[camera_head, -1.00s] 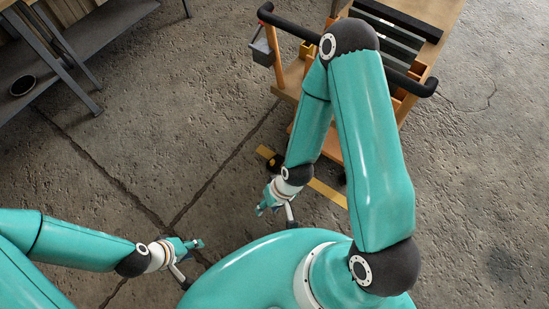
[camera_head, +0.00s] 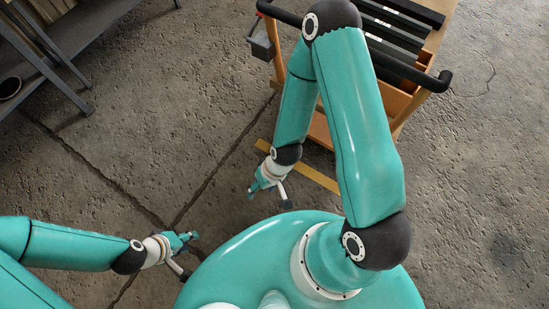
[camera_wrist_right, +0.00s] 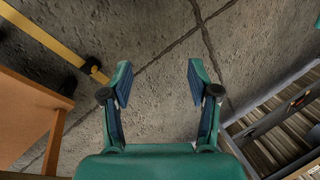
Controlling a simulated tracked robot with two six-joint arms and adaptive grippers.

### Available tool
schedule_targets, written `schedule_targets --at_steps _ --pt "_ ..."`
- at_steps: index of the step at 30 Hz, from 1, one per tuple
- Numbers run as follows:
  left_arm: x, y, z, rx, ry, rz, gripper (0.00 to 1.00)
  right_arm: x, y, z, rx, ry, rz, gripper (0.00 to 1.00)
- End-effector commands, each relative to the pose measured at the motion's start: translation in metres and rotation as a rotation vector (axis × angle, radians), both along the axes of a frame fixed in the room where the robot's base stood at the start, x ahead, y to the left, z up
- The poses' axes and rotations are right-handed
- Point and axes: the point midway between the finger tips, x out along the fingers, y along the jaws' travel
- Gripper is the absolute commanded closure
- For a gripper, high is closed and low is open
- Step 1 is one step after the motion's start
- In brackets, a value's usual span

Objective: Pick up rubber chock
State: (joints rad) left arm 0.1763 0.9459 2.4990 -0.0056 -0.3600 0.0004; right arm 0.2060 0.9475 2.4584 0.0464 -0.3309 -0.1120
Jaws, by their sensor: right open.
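A small dark piece (camera_wrist_right: 92,66), probably the rubber chock, lies on the floor at the end of a yellow strip in the right wrist view. It is too small to be sure. In the head view my right arm appears to hide that spot. My right gripper (camera_wrist_right: 158,82) is open and empty above bare concrete, with the dark piece beyond its left finger. In the head view it hangs low (camera_head: 257,188) near the yellow strip. My left gripper (camera_head: 190,238) is at lower left over bare floor, and its finger gap is unclear.
An orange-brown cart (camera_head: 318,128) with black handles and dark panels stands at the top right, beyond the yellow strip (camera_head: 316,178). A grey metal rack (camera_head: 62,50) stands at the upper left. The concrete floor between them is clear.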

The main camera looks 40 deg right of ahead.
Motion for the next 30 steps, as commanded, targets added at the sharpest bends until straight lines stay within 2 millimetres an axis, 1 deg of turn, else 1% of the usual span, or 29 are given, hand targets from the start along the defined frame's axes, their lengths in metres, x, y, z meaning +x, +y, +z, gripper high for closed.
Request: schedule_targets --at_steps 1,2,5,6,8,9,11,12,14,15,17,18,21,24,27,30 --pt "0.0 0.0 -0.022 0.0 0.0 0.0 0.6 0.008 -0.008 -0.026 -0.013 -0.011 0.005 0.4" --pt "0.0 0.0 -0.03 0.0 0.0 0.0 0.6 0.013 -0.013 -0.038 -0.023 -0.018 0.014 0.4" --pt "0.0 0.0 -0.066 0.0 0.001 0.0 0.6 0.034 -0.033 -0.086 -0.059 -0.043 0.054 0.4" --pt "0.0 0.0 -0.082 0.0 0.001 0.0 0.6 0.043 -0.043 -0.108 -0.074 -0.053 0.072 0.4" --pt "0.0 0.0 -0.107 0.0 0.001 0.0 0.6 0.057 -0.059 -0.141 -0.094 -0.071 0.105 0.4" --pt "0.0 0.0 -0.124 0.0 0.001 0.001 0.6 0.067 -0.07 -0.163 -0.106 -0.084 0.128 0.4" --pt "0.0 0.0 -0.148 0.0 0.001 0.001 0.6 0.081 -0.087 -0.195 -0.12 -0.103 0.163 0.4" --pt "0.0 0.0 -0.164 0.0 0.001 0.001 0.6 0.091 -0.099 -0.216 -0.13 -0.119 0.185 0.4" --pt "0.0 0.0 -0.188 0.0 0.001 0.0 0.6 0.105 -0.117 -0.246 -0.141 -0.145 0.219 0.4" --pt "0.0 0.0 -0.204 0.0 0.001 0.0 0.6 0.114 -0.129 -0.266 -0.148 -0.163 0.241 0.4" --pt "0.0 0.0 -0.228 0.0 0.001 0.0 0.6 0.128 -0.147 -0.294 -0.157 -0.195 0.273 0.4" --pt "0.0 0.0 -0.243 0.0 0.001 0.0 0.6 0.137 -0.16 -0.312 -0.165 -0.221 0.296 0.4" --pt "0.0 0.0 -0.276 0.0 0.001 0.0 0.6 0.158 -0.19 -0.35 -0.19 -0.288 0.344 0.4" --pt "0.0 0.0 -0.302 0.0 0.001 0.0 0.6 0.174 -0.217 -0.378 -0.214 -0.343 0.389 0.4" --pt "0.0 0.0 -0.319 0.0 0.0 0.0 0.6 0.187 -0.238 -0.394 -0.241 -0.393 0.423 0.4" --pt "0.0 0.0 -0.327 0.0 0.0 0.0 0.6 0.194 -0.251 -0.403 -0.262 -0.425 0.444 0.4"
